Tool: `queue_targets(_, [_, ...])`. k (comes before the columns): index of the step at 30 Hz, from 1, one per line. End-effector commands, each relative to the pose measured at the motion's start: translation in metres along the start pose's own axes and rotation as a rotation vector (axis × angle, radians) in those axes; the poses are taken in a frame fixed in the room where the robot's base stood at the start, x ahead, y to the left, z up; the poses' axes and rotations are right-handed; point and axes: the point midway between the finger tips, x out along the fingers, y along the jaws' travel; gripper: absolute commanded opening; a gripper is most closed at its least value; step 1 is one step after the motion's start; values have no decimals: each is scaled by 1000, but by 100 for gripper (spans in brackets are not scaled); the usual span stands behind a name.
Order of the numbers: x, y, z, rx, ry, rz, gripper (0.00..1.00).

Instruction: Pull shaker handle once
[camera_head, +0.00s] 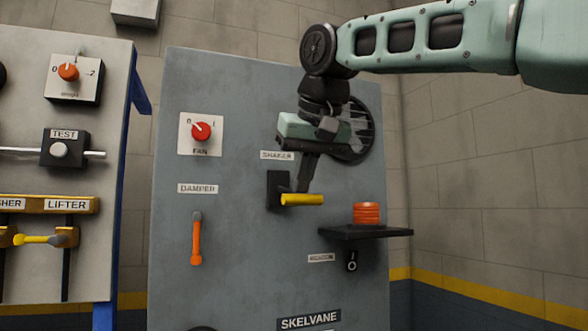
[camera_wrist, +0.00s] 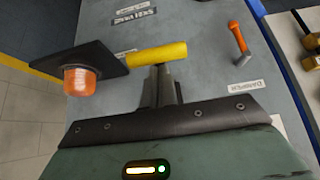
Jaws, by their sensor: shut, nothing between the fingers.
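The shaker handle (camera_head: 302,199) is a yellow bar on a black mount (camera_head: 274,190), below the SHAKER label (camera_head: 277,155) on the grey panel. It sticks out level to the right. In the wrist view the yellow handle (camera_wrist: 157,54) lies just beyond my fingertips. My gripper (camera_head: 302,188) points down, with its fingers together and empty. The fingertips are at the handle's upper left part; I cannot tell whether they touch it. The wrist view also shows my gripper (camera_wrist: 161,72) closed. Part of the mount is hidden behind my fingers.
An orange ribbed object (camera_head: 367,213) stands on a black shelf (camera_head: 385,232) right of the handle. An orange damper lever (camera_head: 196,238) and a red fan knob (camera_head: 201,131) are on the panel's left. Another panel (camera_head: 30,120) stands further left. The space right of the shelf is clear.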

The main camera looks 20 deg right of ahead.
Motion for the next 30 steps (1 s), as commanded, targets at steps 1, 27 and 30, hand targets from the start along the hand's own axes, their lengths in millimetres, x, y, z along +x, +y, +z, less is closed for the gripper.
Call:
queue_targets(1, [-4, 0, -2, 0, -5, 1, 0])
queue_targets(27, [-71, 0, -48, -1, -3, 0, 0])
queue_targets(30, [-70, 0, -48, -1, -2, 0, 0])
